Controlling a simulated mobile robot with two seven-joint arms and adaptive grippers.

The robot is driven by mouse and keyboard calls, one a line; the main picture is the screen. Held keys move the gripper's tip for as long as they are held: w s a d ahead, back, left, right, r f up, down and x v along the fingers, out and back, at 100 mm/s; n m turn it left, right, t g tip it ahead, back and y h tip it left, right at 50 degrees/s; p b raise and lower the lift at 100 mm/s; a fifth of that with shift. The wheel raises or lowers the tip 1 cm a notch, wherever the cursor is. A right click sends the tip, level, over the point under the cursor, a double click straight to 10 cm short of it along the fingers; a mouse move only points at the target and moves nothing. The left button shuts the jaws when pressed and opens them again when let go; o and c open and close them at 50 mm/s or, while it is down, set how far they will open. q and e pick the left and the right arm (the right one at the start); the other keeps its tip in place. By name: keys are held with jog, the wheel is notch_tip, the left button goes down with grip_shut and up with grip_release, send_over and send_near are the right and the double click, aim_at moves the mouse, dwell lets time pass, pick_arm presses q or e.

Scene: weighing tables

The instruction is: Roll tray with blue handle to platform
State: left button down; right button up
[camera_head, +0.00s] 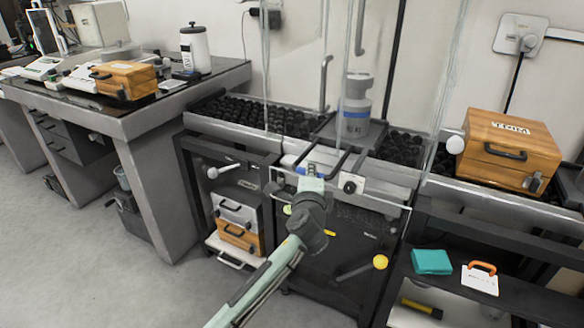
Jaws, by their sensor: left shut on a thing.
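A dark tray (325,131) carries a white and grey canister (355,112) at the middle of the roller bench. Two dark rods run from its front toward me to a blue handle (302,171). My left gripper (312,174) is shut on the blue handle, at the bench's front edge. Part of the handle is hidden by the gripper. The tray lies between two beds of black rollers, the left bed (250,112) and the right bed (403,148). I cannot make out the platform's surface under the tray. My right gripper is not in view.
Clear upright panels and a metal post (325,82) stand around the tray. A black knob (350,187) is just right of my gripper. Stacked cases (238,215) stand below left.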

pick_arm(q)
jog(key=shift+s+d, duration=0.2)
jog(key=shift+d, duration=0.3)
jog(key=shift+s+d, duration=0.2)
jog(key=shift+d, duration=0.25)
jog(key=shift+s+d, duration=0.15)
jog(key=shift+d, duration=0.2)
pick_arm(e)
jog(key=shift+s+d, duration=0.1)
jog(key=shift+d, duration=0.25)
pick_arm(q)
jog(key=c, duration=1.6)
grip_release()
jog(key=shift+a, duration=0.1)
jog(key=s, duration=0.4)
jog(key=s+r, duration=0.1)
jog(key=s, duration=0.3)
jog(key=s+r, duration=0.1)
jog(key=s, duration=0.2)
jog(key=shift+s+r, duration=0.1)
jog(key=shift+s, duration=0.3)
